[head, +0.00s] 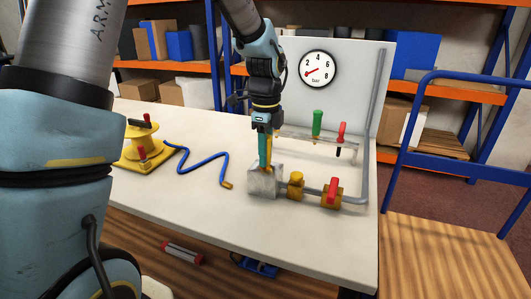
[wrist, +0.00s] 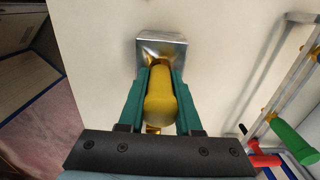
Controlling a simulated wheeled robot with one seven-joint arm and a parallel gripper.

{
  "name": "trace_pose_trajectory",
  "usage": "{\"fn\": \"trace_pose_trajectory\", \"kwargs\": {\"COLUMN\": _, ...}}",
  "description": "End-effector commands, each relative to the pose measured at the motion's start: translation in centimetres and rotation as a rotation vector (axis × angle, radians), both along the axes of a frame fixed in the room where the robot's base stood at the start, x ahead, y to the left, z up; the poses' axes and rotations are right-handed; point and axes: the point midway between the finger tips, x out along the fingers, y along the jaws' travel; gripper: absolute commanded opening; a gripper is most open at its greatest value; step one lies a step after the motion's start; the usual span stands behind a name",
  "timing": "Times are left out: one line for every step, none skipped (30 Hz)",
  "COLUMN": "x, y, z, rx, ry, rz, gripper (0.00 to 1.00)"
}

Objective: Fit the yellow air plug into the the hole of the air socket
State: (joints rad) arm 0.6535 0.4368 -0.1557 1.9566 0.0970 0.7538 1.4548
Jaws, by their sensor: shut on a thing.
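My gripper (head: 266,163) points down, its teal fingers shut on the yellow air plug (wrist: 160,100). In the head view only a yellow strip of the plug (head: 269,150) shows beside the fingers. The air socket, a grey metal block (head: 261,182), sits on the table directly below the fingertips. In the wrist view the socket (wrist: 149,47) shows at the far end of the plug, with a yellowish opening or reflection on its face. The plug's tip is at or very near the block; I cannot tell whether it is inside the hole.
A yellow fitting (head: 296,185) and a red-handled valve (head: 332,191) join the block to a grey pipe (head: 367,190). Behind stands a rack with green (head: 317,122) and red (head: 341,132) handles. A blue hose (head: 203,167) and yellow reel (head: 141,147) lie left. The table front is clear.

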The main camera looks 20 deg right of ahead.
Motion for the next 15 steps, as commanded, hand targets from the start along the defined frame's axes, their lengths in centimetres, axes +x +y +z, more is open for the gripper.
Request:
{"fn": "trace_pose_trajectory", "kwargs": {"x": -0.03, "y": 0.03, "z": -0.12, "rx": 0.001, "ry": 0.001, "rz": 0.0, "gripper": 0.0}}
{"fn": "trace_pose_trajectory", "kwargs": {"x": -0.03, "y": 0.03, "z": -0.13, "rx": 0.001, "ry": 0.001, "rz": 0.0, "gripper": 0.0}}
{"fn": "trace_pose_trajectory", "kwargs": {"x": -0.03, "y": 0.03, "z": -0.13, "rx": 0.001, "ry": 0.001, "rz": 0.0, "gripper": 0.37}}
{"fn": "trace_pose_trajectory", "kwargs": {"x": -0.04, "y": 0.03, "z": -0.13, "rx": 0.001, "ry": 0.001, "rz": 0.0, "gripper": 0.41}}
{"fn": "trace_pose_trajectory", "kwargs": {"x": -0.04, "y": 0.03, "z": -0.13, "rx": 0.001, "ry": 0.001, "rz": 0.0, "gripper": 0.44}}
{"fn": "trace_pose_trajectory", "kwargs": {"x": -0.04, "y": 0.02, "z": -0.12, "rx": 0.001, "ry": 0.001, "rz": 0.0, "gripper": 0.49}}
{"fn": "trace_pose_trajectory", "kwargs": {"x": -0.04, "y": 0.02, "z": -0.12, "rx": 0.001, "ry": 0.001, "rz": 0.0, "gripper": 0.52}}
{"fn": "trace_pose_trajectory", "kwargs": {"x": -0.04, "y": 0.02, "z": -0.11, "rx": 0.001, "ry": 0.001, "rz": 0.0, "gripper": 0.55}}
{"fn": "trace_pose_trajectory", "kwargs": {"x": -0.04, "y": 0.02, "z": -0.1, "rx": 0.001, "ry": 0.001, "rz": 0.0, "gripper": 0.6}}
{"fn": "trace_pose_trajectory", "kwargs": {"x": -0.04, "y": 0.02, "z": -0.1, "rx": 0.001, "ry": 0.001, "rz": 0.0, "gripper": 0.63}}
{"fn": "trace_pose_trajectory", "kwargs": {"x": -0.03, "y": 0.01, "z": -0.09, "rx": 0.001, "ry": 0.001, "rz": 0.0, "gripper": 0.67}}
{"fn": "trace_pose_trajectory", "kwargs": {"x": -0.03, "y": 0.01, "z": -0.09, "rx": 0.001, "ry": 0.001, "rz": 0.0, "gripper": 0.68}}
{"fn": "trace_pose_trajectory", "kwargs": {"x": -0.03, "y": 0.01, "z": -0.08, "rx": 0.001, "ry": 0.001, "rz": 0.0, "gripper": 0.68}}
{"fn": "trace_pose_trajectory", "kwargs": {"x": -0.03, "y": 0.01, "z": -0.08, "rx": 0.001, "ry": 0.001, "rz": 0.0, "gripper": 0.68}}
{"fn": "trace_pose_trajectory", "kwargs": {"x": -0.03, "y": 0.01, "z": -0.07, "rx": 0.001, "ry": 0.001, "rz": 0.0, "gripper": 0.68}}
